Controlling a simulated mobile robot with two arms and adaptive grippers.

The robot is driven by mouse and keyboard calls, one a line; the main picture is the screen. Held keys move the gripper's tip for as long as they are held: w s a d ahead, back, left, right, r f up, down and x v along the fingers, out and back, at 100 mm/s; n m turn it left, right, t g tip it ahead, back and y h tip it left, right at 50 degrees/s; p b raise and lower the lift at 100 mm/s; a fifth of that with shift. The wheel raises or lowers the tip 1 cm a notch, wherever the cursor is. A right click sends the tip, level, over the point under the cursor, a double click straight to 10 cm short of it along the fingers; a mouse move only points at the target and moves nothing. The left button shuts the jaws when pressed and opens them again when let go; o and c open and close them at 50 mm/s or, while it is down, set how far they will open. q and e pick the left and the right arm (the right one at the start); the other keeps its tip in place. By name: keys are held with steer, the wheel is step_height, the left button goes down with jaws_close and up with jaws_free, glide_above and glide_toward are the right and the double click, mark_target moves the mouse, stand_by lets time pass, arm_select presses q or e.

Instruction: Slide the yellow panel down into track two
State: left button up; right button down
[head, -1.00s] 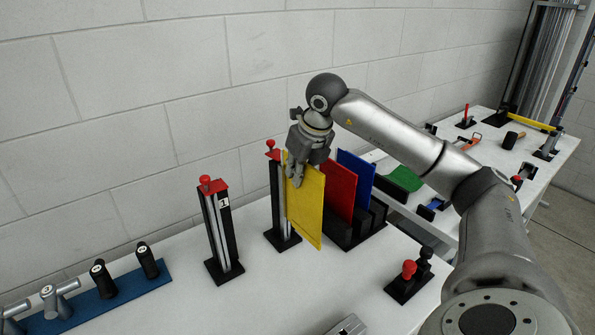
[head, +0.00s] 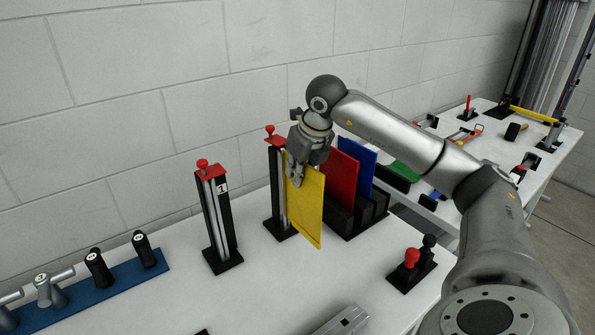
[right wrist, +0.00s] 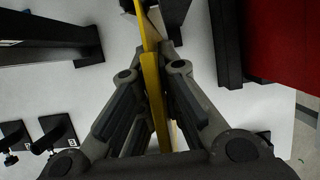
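My right gripper (head: 296,182) is shut on the yellow panel (head: 308,210) near its top edge and holds it upright. In the right wrist view the panel (right wrist: 151,75) is pinched between the fingers. The panel hangs just right of a dark post with a silver track and red top (head: 276,190), which it partly covers. Its number label is hidden; I take it as track two. I cannot tell whether the panel's edge is in the slot. The track labelled 1 (head: 215,215) stands to the left. My left gripper is not in view.
A black rack (head: 355,217) holds a red panel (head: 340,180) and a blue panel (head: 360,170) close on the right. A black block with red and black knobs (head: 412,268) stands nearer. A blue rack (head: 110,283) with handles is at left.

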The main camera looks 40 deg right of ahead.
steer(key=shift+f+b, duration=1)
steer(key=shift+f, duration=0.45)
steer(key=c, duration=1.6)
jaws_free()
steer(key=shift+r, duration=0.15)
steer(key=shift+o, duration=0.2)
